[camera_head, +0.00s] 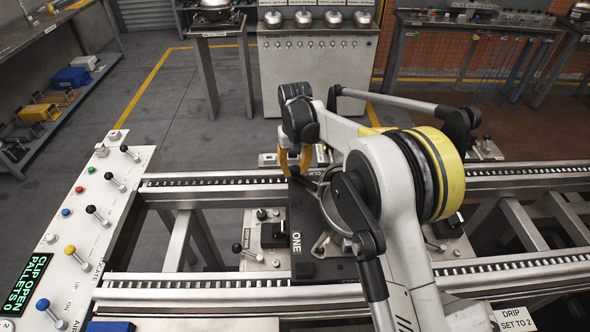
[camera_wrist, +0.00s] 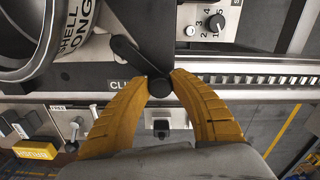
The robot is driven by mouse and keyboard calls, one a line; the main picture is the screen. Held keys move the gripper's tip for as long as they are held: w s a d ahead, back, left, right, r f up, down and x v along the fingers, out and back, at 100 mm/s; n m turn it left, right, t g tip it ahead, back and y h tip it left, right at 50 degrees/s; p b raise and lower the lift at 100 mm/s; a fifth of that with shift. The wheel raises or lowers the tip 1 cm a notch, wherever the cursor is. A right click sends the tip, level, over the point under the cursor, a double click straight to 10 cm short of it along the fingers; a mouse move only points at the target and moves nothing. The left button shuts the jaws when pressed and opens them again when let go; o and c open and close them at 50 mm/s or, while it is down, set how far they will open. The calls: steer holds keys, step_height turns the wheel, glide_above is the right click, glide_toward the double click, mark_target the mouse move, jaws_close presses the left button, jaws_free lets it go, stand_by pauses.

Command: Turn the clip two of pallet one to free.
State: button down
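Pallet one is the dark plate marked ONE (camera_head: 296,243) on the rail frame, partly hidden by my arm in the head view. In the wrist view a black clip lever (camera_wrist: 126,51) lies diagonally on the pallet. Its round knob (camera_wrist: 159,87) is at the pallet's edge, beside a label partly read as "CL". My gripper (camera_wrist: 159,80) has its yellow fingertips on both sides of this knob, very close to it. I cannot tell whether they press on it. The gripper also shows at the pallet's far edge in the head view (camera_head: 294,165), where my arm hides the clip.
A control panel (camera_head: 75,235) with levers and a display reading "CLIP OPEN PALLETS 0" stands at the left. The ring-shaped shell (camera_wrist: 50,45) is close to the lever. A numbered dial (camera_wrist: 215,23) and the roller rail (camera_wrist: 265,79) are to the right.

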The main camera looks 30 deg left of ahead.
steer(key=shift+m, duration=0.3)
steer(key=m+p, duration=0.1)
steer(key=m, duration=0.3)
steer(key=shift+m, duration=2.4)
steer(key=c, duration=1.1)
jaws_free()
steer(key=shift+c, duration=0.2)
step_height(320, 180, up, 12)
